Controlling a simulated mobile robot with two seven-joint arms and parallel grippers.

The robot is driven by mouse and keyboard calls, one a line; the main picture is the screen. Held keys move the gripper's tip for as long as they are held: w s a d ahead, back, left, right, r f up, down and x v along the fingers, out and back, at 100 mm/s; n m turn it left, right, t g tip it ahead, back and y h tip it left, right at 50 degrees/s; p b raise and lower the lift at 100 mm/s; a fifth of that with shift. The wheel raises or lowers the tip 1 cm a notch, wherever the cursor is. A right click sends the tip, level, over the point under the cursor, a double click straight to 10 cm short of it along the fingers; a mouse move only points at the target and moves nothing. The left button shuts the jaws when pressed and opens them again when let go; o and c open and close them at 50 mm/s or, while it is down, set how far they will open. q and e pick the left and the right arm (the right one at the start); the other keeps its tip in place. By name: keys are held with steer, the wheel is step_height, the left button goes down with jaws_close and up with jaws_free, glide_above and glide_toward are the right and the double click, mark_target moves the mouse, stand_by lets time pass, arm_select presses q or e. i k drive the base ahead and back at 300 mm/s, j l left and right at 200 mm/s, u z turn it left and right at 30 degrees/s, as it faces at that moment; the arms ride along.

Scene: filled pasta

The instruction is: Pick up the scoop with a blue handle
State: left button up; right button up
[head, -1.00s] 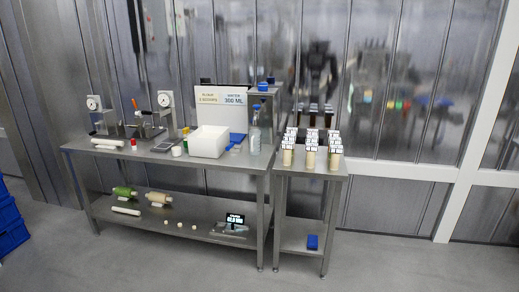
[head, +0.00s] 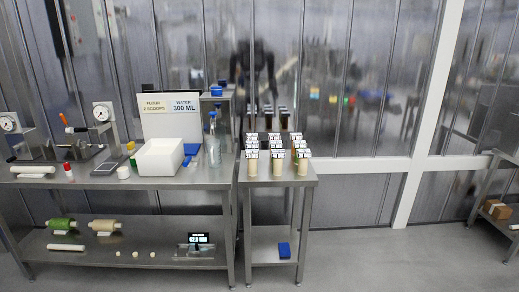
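Small blue pieces lie on the steel table (head: 110,183), just right of the white open box (head: 160,157). One low blue piece (head: 187,161) may be the blue handle of the scoop, but it is too small to be sure. A flatter blue item (head: 193,149) is right behind it. The scoop's bowl cannot be made out. Neither of my grippers is in view.
A clear bottle (head: 213,148) with a blue cap stands right of the blue pieces. A sign (head: 171,110) stands behind the box. A side table (head: 308,180) holds several labelled jars. The floor in front is clear.

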mark_target(188, 163)
steer(key=i+j+z, duration=0.1)
steer(key=j, duration=0.3)
steer(key=i+j+z, duration=0.1)
steer(key=j, duration=0.35)
steer(key=i+j+z, duration=0.1)
steer(key=i+j, duration=0.15)
steer(key=j, duration=0.2)
steer(key=i+j+z, duration=0.1)
steer(key=j, duration=0.3)
steer(key=i+j, duration=0.1)
steer(key=j, duration=0.35)
steer(key=i+j, duration=0.15)
steer(key=j, duration=0.3)
steer(key=i+j, duration=0.1)
steer(key=j, duration=0.35)
steer(key=i+j, duration=0.15)
steer(key=j, duration=0.25)
steer(key=z, duration=0.05)
